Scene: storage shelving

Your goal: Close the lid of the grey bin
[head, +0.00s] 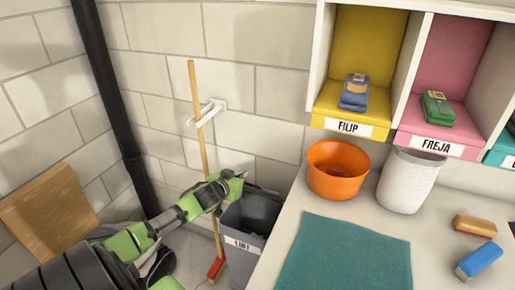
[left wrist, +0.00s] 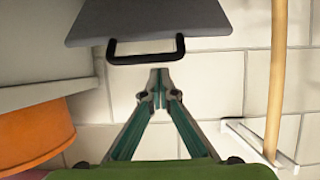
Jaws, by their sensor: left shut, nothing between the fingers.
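The grey bin (head: 236,222) stands on the floor between the wall and the counter, with a white label on its front. Its top looks open, with the dark inside partly showing. In the left wrist view a grey panel (left wrist: 150,20), which looks like the lid, fills the top, with a black handle (left wrist: 147,57) on its near edge. My left gripper (head: 238,183) is over the bin's left rear part and hides some of it. Its fingers (left wrist: 160,78) are shut and empty, close by the handle; I cannot tell whether they touch it. My right gripper is not in view.
A broom (head: 197,110) leans in a white wall holder (head: 208,110) just behind my left arm. The counter (head: 425,235) beside the bin bears an orange bowl (head: 338,170), a white bin (head: 408,180) and a teal mat (head: 345,255). A black pipe (head: 105,90) runs down the corner.

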